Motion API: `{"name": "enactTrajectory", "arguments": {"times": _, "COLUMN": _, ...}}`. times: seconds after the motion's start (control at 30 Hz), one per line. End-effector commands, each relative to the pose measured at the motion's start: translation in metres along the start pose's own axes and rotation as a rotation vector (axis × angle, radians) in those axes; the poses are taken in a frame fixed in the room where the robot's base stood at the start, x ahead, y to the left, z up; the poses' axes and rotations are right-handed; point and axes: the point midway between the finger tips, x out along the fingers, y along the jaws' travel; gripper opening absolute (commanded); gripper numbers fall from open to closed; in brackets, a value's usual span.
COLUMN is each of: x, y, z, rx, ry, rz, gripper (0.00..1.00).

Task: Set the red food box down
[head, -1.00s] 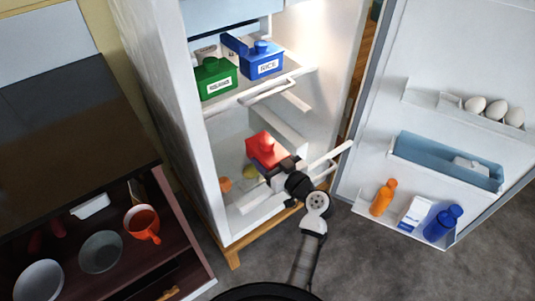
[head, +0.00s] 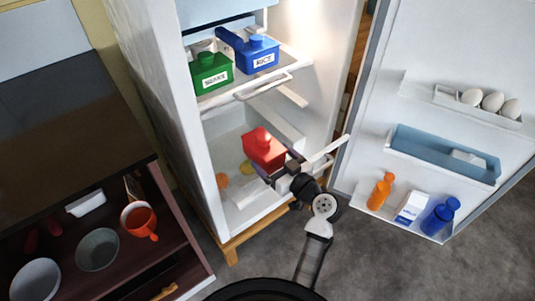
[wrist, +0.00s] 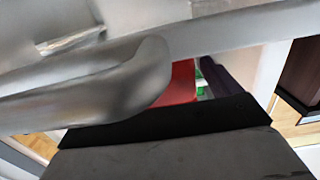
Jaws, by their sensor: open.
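The red food box (head: 264,151), with a red knob-like lid, is in the lower compartment of the open fridge. It looks upright, but its base is partly hidden by my gripper. My gripper (head: 277,169) is open at the box's near right side, with one finger in front of the box and one at its right. I cannot tell whether the fingers touch the box. In the wrist view part of the red box (wrist: 183,82) shows beyond a large grey blurred shape that hides much of it.
A green box (head: 211,73) and a blue rice box (head: 258,55) stand on the shelf above. A white rail (head: 328,151) sticks out right of my gripper. The fridge door (head: 450,60) stands open.

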Motion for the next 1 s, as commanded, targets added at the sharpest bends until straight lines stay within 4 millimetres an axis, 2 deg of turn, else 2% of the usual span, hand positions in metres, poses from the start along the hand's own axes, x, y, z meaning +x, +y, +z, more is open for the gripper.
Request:
{"name": "enactTrajectory", "arguments": {"times": 0.03, "x": -0.013, "y": 0.001, "z": 0.004, "rx": 0.000, "ry": -0.001, "rz": 0.005, "gripper": 0.89}}
{"name": "enactTrajectory", "arguments": {"times": 0.2, "x": -0.050, "y": 0.001, "z": 0.003, "rx": 0.000, "ry": 0.000, "rz": 0.004, "gripper": 0.89}}
{"name": "enactTrajectory", "arguments": {"times": 0.4, "x": -0.079, "y": 0.001, "z": 0.002, "rx": 0.001, "ry": -0.001, "rz": 0.002, "gripper": 0.89}}
{"name": "enactTrajectory", "arguments": {"times": 0.6, "x": -0.088, "y": 0.000, "z": 0.000, "rx": 0.001, "ry": 0.000, "rz": -0.001, "gripper": 0.89}}
{"name": "enactTrajectory", "arguments": {"times": 1.0, "x": -0.088, "y": 0.000, "z": 0.000, "rx": 0.000, "ry": 0.000, "rz": 0.000, "gripper": 0.89}}
